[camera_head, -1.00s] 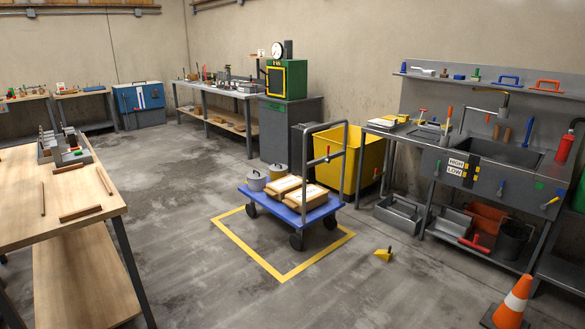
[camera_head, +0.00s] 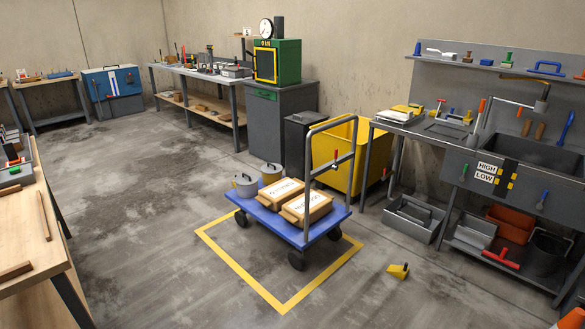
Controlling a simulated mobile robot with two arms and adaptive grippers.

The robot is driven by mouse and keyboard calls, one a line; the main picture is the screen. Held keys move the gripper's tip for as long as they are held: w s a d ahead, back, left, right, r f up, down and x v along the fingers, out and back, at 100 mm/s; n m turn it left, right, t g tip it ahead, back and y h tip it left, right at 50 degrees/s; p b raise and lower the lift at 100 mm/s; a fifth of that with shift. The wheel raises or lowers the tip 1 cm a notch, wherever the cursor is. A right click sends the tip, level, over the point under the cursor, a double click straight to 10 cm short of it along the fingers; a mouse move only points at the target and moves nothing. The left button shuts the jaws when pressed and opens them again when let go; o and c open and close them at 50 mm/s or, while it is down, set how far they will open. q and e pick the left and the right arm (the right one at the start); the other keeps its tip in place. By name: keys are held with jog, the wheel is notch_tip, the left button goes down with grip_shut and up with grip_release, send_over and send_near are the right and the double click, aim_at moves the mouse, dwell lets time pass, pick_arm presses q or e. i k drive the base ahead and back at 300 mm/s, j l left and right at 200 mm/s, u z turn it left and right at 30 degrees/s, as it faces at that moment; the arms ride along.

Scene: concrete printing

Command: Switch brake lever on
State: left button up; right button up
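A cart with a blue deck (camera_head: 328,225) and a grey tubular push handle (camera_head: 308,173) stands inside a yellow floor outline. A small dark lever with a red tip (camera_head: 335,155) sits on the handle's crossbar; it appears to be the brake lever, and its exact setting is too small to tell. Neither of my grippers is in view.
A yellow wedge (camera_head: 398,271) lies on the floor right of the cart. A yellow bin (camera_head: 372,160) stands behind it, and a sink bench (camera_head: 450,150) is at the right. A wooden table (camera_head: 28,228) is at the left. The floor in front of the cart is clear.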

aim_at(335, 167)
jog(key=i+j+z, duration=0.55)
jog(key=i+j, duration=0.2)
